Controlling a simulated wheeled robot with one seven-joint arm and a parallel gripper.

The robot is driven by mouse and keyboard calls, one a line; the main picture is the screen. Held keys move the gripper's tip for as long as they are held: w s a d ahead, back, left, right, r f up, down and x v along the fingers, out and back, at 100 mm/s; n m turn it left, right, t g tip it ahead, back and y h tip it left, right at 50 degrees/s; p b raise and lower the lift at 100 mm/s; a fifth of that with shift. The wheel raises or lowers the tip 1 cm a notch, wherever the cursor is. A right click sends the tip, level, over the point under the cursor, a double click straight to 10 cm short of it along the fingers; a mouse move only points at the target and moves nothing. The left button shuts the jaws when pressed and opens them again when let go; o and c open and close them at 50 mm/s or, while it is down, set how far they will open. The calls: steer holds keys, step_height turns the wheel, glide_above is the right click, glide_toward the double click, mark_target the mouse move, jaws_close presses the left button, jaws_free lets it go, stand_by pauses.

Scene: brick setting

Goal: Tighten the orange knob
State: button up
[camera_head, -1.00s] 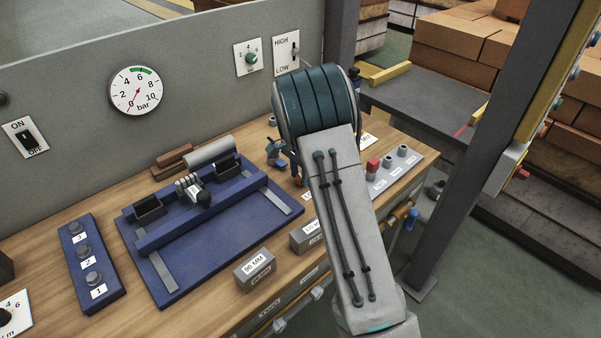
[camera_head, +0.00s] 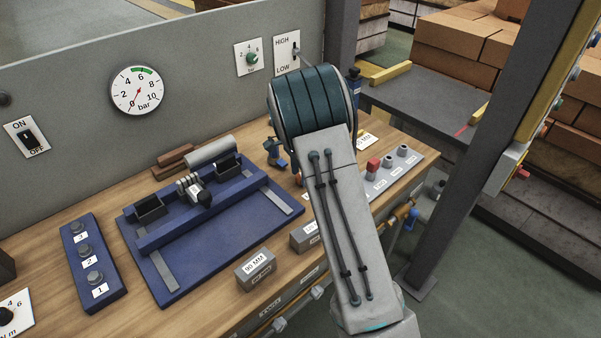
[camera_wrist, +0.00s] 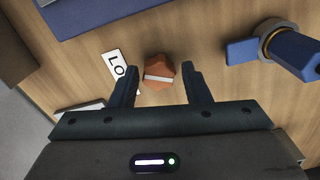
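The orange knob (camera_wrist: 159,72) shows in the wrist view, with a pale bar across it, on the wooden bench top. A white label (camera_wrist: 117,68) starting with "LO" lies to its left. My gripper (camera_wrist: 158,79) is open, with one dark finger on each side of the knob. The knob's far part reaches a little beyond the fingertips. I cannot tell whether the fingers touch it; gaps show on both sides. In the head view my arm covers the gripper, and only a sliver of orange (camera_head: 297,181) shows beside the arm.
A blue clamp-like part (camera_wrist: 285,47) stands right of the knob. The blue fixture plate (camera_head: 235,222) lies left on the bench, with grey blocks (camera_head: 257,270) near the front edge. A panel with a red button (camera_head: 373,165) is right of my arm.

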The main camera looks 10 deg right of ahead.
steer(key=shift+o, duration=0.5)
step_height(320, 180, up, 14)
steer(key=shift+b, duration=0.45)
steer(key=shift+s, duration=0.1)
